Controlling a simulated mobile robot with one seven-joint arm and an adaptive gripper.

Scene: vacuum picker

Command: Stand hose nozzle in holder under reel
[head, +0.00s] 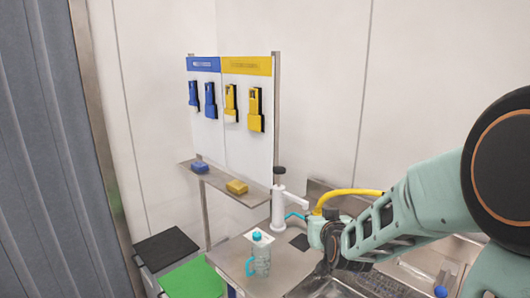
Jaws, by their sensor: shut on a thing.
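My gripper (330,262) is at the end of my arm, low over the steel sink area right of centre. It is shut, but its fingers are small and dark, partly lost behind my wrist. A yellow hose (350,192) arches from behind my arm down to my wrist, so the thing in my gripper appears to be the hose nozzle. The nozzle itself is hidden or too small to make out. I cannot make out the reel or the holder in this view.
A white pump dispenser (279,208) and a clear jug with a teal handle (259,255) stand on the steel counter (228,262), left of my gripper. A narrow shelf (218,182) holds blue and yellow blocks. Black and green bins (190,280) stand lower left.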

